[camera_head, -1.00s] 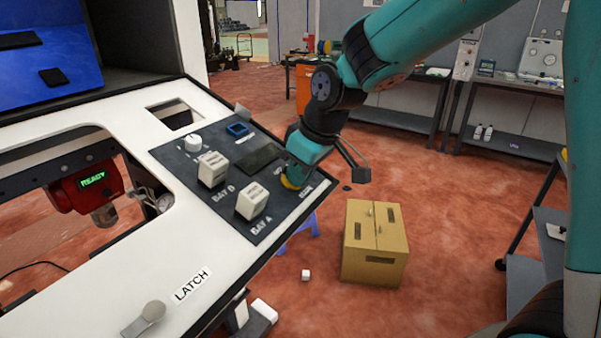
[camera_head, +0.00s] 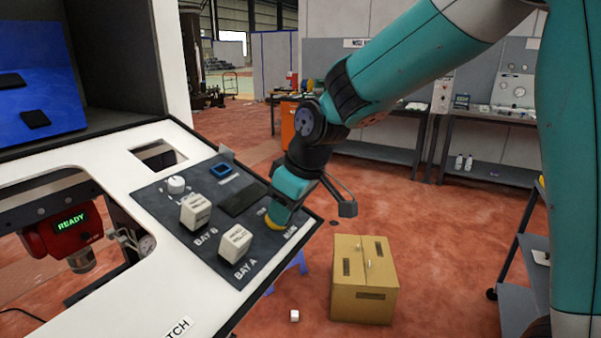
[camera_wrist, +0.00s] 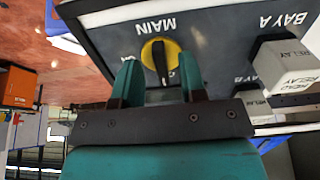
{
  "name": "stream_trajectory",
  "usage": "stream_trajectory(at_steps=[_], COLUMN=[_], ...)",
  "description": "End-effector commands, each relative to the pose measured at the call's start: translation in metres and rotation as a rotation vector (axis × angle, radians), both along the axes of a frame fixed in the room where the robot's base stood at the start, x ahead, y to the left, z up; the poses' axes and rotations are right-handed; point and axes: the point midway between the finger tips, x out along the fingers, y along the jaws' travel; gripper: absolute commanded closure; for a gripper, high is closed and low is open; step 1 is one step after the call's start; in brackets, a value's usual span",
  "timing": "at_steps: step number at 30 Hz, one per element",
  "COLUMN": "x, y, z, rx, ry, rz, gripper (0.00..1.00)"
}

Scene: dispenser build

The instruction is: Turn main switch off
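The main switch (camera_wrist: 160,57) is a round yellow dial with a black handle on the dark control panel (camera_wrist: 215,45). The word MAIN reads upside down beside it in the wrist view, and the handle stands roughly upright in that picture. My gripper (camera_wrist: 159,80) is open, with one finger to each side of the switch in the picture. I cannot tell whether either finger touches it. In the head view my gripper (camera_head: 284,212) is at the panel's right end and hides most of the yellow dial.
On the panel are a BAY B relay (camera_head: 195,212), a BAY A relay (camera_head: 235,243), a white knob (camera_head: 176,185) and a blue-framed part (camera_head: 220,170). A red unit (camera_head: 65,228) at left shows READY. A cardboard box (camera_head: 363,280) stands on the floor.

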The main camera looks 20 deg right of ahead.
Motion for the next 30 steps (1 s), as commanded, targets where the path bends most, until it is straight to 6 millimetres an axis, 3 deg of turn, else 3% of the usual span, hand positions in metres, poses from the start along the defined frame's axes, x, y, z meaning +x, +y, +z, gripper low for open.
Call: stream_trajectory(at_steps=[18,24,30], x=[-0.042,-0.048,-0.05], y=[-0.032,-0.037,-0.037], z=[0.131,0.149,0.152], rx=[-0.001,0.0,-0.001], ry=[-0.007,-0.004,-0.002], rz=[-0.004,-0.002,-0.002], gripper=[0.62,0.62,0.62])
